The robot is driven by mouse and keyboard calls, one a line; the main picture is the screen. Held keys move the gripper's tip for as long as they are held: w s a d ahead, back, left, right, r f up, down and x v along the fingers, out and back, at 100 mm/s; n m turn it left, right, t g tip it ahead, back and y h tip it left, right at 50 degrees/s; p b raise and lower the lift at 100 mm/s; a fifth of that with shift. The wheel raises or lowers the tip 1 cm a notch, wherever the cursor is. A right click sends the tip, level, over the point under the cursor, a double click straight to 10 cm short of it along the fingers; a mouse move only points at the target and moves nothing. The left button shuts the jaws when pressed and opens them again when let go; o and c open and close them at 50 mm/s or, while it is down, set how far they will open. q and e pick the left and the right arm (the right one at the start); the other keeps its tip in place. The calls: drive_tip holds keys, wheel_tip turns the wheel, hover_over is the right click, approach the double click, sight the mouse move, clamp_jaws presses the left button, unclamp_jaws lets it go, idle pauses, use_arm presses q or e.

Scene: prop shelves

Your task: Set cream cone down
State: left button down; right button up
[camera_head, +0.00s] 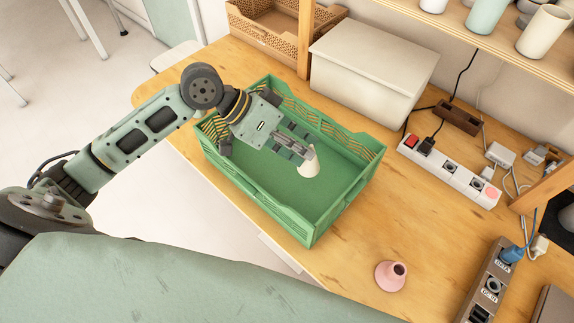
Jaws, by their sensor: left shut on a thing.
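The cream cone (309,168) is inside the green crate (262,207), toward its right part. My left gripper (305,154) reaches into the crate from the left and is shut on the cone near its top. The cone looks roughly upright. I cannot tell whether its base touches the crate floor. The rest of the crate floor that shows is bare. My right gripper is not in view.
A white lidded box (372,62) stands behind the crate. A white power strip (447,170) and cables lie to the right. A shelf with cups overhangs the back right.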

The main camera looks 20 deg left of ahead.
sight(303, 170)
use_arm(q)
drive_tip(key=shift+s+f+g, duration=0.2)
drive_tip(key=shift+f+g, duration=0.1)
drive_tip(key=shift+f, duration=0.15)
wheel_tip(303, 170, down, 5)
drive_tip(key=shift+s+a+f+p, duration=0.1)
drive_tip(key=shift+s+f+p, duration=0.05)
drive_tip(key=shift+p, duration=0.2)
drive_tip(key=shift+f, duration=2.25)
drive_tip(key=c, duration=1.9)
unclamp_jaws()
drive_tip(key=shift+a+r, duration=0.1)
drive_tip(key=b+v, duration=0.1)
drive_tip(key=v, duration=1)
drive_tip(key=shift+a+r, duration=0.2)
drive_tip(key=shift+a, duration=0.15)
